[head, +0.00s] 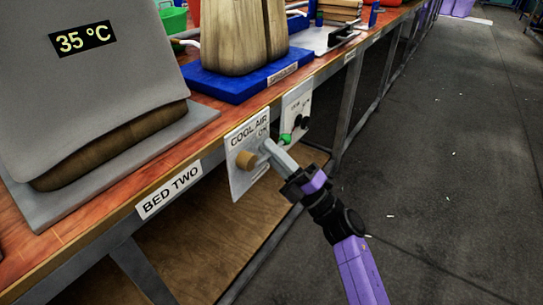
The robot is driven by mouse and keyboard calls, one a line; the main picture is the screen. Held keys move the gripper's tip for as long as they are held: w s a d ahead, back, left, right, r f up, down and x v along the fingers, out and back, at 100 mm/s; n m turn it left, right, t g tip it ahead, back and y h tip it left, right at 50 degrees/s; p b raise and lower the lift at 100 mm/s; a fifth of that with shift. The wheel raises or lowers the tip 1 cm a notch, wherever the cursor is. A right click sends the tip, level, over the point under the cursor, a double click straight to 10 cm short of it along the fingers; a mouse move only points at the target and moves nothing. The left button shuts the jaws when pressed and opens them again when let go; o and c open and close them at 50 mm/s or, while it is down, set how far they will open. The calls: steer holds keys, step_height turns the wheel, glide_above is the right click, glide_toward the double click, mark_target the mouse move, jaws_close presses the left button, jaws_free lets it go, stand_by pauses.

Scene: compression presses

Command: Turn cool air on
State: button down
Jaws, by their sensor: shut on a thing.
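The cool air panel (238,184) is a pale plate marked "COOL AIR" and "ON", fixed to the front edge of the bench. A tan-brown knob (245,160) sticks out from it. My gripper (264,157) reaches in from the lower right and is shut on the knob. Its grey fingers hide part of the knob and the panel lettering. The knob's exact setting cannot be told.
A second panel (296,106) with a green and a black control is close behind my gripper. The bench edge carries a "BED TWO" label (169,189). A grey press (95,85) reads 35 °C.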

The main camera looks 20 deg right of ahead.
steer(key=shift+r, duration=0.1)
stand_by(0.3)
steer(key=c, duration=1.8)
jaws_free()
steer(key=p+v, duration=0.1)
steer(key=v, duration=0.7)
steer(key=shift+w, duration=0.1)
